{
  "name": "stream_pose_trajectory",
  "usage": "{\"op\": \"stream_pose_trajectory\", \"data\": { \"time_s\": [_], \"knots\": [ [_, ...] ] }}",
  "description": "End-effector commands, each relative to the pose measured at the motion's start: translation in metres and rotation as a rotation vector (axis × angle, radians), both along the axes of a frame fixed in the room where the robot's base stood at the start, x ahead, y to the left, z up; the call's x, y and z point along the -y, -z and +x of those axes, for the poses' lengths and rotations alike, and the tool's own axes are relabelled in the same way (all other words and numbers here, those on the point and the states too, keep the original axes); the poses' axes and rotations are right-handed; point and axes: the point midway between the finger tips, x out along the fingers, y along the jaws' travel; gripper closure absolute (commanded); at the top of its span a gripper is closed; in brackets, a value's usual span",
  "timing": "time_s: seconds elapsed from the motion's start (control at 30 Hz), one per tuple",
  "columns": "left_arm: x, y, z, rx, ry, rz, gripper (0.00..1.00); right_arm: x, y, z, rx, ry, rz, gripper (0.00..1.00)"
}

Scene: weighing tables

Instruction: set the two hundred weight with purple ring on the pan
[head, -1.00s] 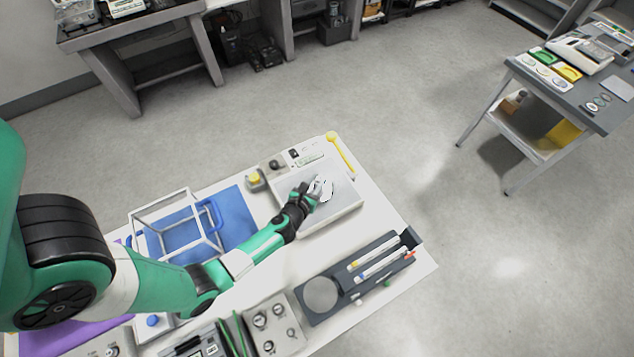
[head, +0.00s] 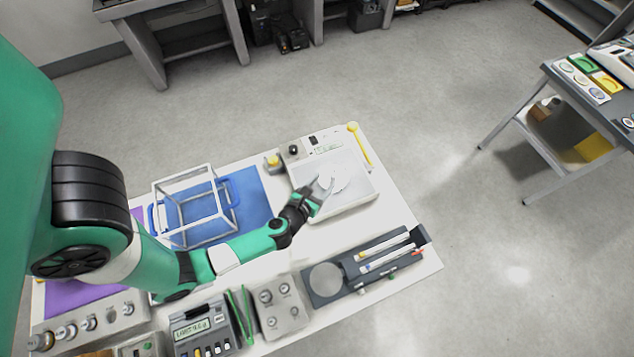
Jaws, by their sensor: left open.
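The balance (head: 352,202) with its flat grey pan (head: 352,180) stands at the right part of the white table. My left gripper (head: 327,187) is open over the left part of the pan, its pale fingers pointing right. I cannot tell how high above the pan it is. I make out no weight between its fingers, though the fingers and wrist hide part of the pan. Several small metal weights stand in a grey block (head: 97,335) at the lower left. Their ring colours are too small to tell, so I cannot pick out the purple-ringed two hundred weight. My right gripper is out of view.
A white wire-frame box (head: 183,197) stands on a blue mat (head: 255,208) left of the balance.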

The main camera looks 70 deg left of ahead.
Motion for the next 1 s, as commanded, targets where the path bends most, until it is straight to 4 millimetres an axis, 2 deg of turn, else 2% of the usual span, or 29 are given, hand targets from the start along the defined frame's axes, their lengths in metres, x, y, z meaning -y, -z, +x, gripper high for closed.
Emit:
{"op": "stream_pose_trajectory", "data": {
  "time_s": [0.13, 0.3, 0.67, 0.77, 0.87, 0.97, 1.0],
  "knots": [
    [0.020, -0.011, -0.020, -0.001, 0.006, 0.000, 0.40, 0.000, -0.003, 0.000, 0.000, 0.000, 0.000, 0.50],
    [0.028, -0.017, -0.030, 0.001, 0.002, 0.000, 0.40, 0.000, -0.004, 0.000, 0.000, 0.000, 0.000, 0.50],
    [0.028, -0.017, -0.030, 0.002, 0.000, 0.001, 0.40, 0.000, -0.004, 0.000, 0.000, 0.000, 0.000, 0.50],
    [0.029, -0.028, -0.020, 0.021, 0.023, 0.030, 0.40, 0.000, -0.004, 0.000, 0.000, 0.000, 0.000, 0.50],
    [0.034, -0.070, 0.016, 0.087, 0.107, 0.149, 0.40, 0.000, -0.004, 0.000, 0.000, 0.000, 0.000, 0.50],
    [0.051, -0.151, 0.069, 0.195, 0.239, 0.396, 0.40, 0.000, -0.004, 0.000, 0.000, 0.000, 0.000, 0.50],
    [0.063, -0.192, 0.089, 0.243, 0.293, 0.531, 0.40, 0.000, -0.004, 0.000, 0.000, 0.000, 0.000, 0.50]
  ]
}}
